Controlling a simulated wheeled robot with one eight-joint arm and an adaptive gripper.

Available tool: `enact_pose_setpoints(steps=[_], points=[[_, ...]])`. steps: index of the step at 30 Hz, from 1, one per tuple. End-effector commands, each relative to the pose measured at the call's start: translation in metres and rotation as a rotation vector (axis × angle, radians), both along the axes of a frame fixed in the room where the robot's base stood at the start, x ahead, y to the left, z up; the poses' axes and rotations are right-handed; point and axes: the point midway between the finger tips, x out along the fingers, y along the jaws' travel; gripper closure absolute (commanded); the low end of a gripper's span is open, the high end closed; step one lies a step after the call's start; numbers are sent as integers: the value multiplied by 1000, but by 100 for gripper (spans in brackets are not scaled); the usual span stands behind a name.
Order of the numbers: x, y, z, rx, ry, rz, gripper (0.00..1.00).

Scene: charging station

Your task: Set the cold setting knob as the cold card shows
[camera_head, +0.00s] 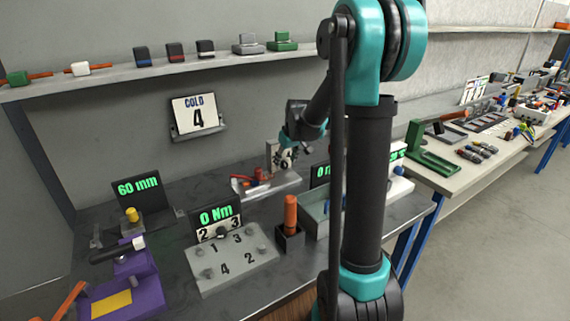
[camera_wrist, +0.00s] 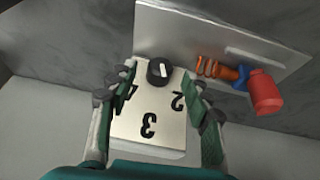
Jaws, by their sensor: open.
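The cold card (camera_head: 198,115) on the back wall reads "COLD 4". The setting knob (camera_wrist: 160,71) is a small black round knob with a white mark, on a pale dial plate (camera_wrist: 150,149). In the wrist view the 4 is left of the knob, the 3 below it and the 2 at right. I cannot tell for sure which number the mark points to. My gripper (camera_wrist: 166,88) is open, its green-and-grey fingers on either side of the plate, apart from the knob.
A red cap (camera_wrist: 265,93) with blue and orange parts lies beside the dial on a grey base (camera_wrist: 190,25). A numbered board (camera_head: 235,262), a "0 Nm" display (camera_head: 215,216), an orange-handled tool (camera_head: 290,212) and a purple fixture (camera_head: 125,292) share the bench.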

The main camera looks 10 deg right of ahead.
Motion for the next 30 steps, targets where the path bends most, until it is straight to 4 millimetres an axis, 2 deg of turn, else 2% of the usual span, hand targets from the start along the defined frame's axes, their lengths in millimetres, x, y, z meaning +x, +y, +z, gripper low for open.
enact_pose_setpoints(steps=[6,17,27,29,30], points=[[7,2,-18,0,0,0,51],[8,3,-21,0,0,0,51],[8,3,-21,0,0,0,93],[8,3,-21,0,0,0,100],[8,3,-21,1,0,0,100]])
